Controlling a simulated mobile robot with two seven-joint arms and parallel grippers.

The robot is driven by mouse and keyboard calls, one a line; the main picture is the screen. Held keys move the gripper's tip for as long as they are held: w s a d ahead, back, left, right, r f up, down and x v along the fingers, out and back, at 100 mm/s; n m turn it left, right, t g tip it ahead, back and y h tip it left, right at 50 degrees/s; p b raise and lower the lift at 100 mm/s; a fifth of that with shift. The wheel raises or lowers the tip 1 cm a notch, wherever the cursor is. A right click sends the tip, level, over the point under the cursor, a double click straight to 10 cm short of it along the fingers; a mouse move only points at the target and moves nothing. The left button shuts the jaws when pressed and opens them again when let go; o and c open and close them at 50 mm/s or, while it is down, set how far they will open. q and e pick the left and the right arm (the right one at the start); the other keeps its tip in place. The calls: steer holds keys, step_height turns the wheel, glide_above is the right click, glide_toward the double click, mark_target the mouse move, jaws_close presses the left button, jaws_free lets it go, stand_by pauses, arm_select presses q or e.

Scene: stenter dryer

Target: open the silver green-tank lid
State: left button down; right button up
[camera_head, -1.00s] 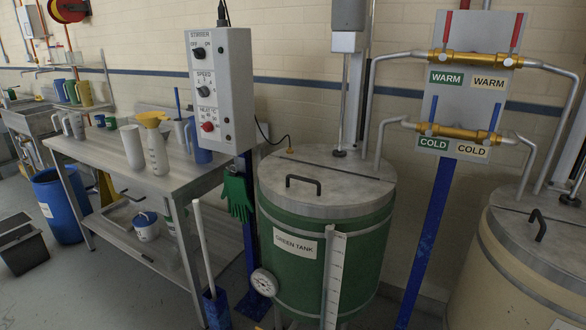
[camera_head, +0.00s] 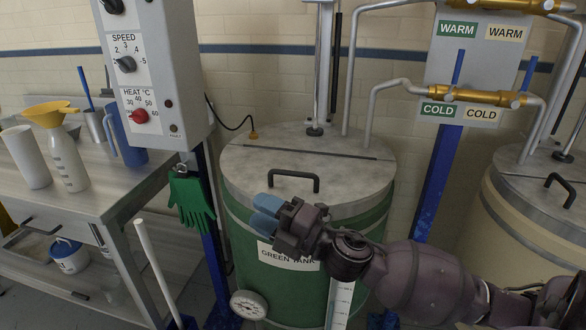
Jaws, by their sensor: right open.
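The silver lid (camera_head: 330,158) lies flat and closed on the green tank (camera_head: 366,226), which bears a "GREEN TANK" label. A black handle (camera_head: 293,178) arches up from the front half of the lid, in front of a dark seam across it. My right gripper (camera_head: 263,211), with blue fingertips, is open and empty at the front left edge of the lid, below and left of the handle in the picture. It appears apart from the handle. My right arm comes in from the lower right and hides part of the tank's front. My left gripper is not in view.
A grey control box (camera_head: 150,75) on a blue post stands left of the tank, with green gloves (camera_head: 191,199) hanging below. A steel table (camera_head: 120,190) is farther left. Pipes and valves (camera_head: 468,97) are behind right. A cream tank (camera_head: 510,235) stands at right.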

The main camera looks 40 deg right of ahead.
steer(key=a+r+n+g+y, duration=0.3)
steer(key=n+g+y, duration=0.4)
steer(key=n, duration=0.6)
steer(key=n+g+h, duration=0.6)
steer(key=n+h, duration=0.2)
steer(key=h, duration=0.7)
glide_toward(295, 173)
steer(key=x, duration=0.3)
steer(key=b+x, duration=0.1)
steer(key=x, duration=0.3)
steer(key=shift+w+a+b, duration=0.15)
steer(key=shift+w+b, duration=0.15)
steer(key=shift+w, duration=0.15)
steer(key=shift+w+f, duration=0.25)
steer(key=shift+f, duration=0.35)
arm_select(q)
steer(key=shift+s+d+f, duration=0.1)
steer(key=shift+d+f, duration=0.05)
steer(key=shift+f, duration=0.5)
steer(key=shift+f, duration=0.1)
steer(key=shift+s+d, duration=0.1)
arm_select(e)
jaws_close()
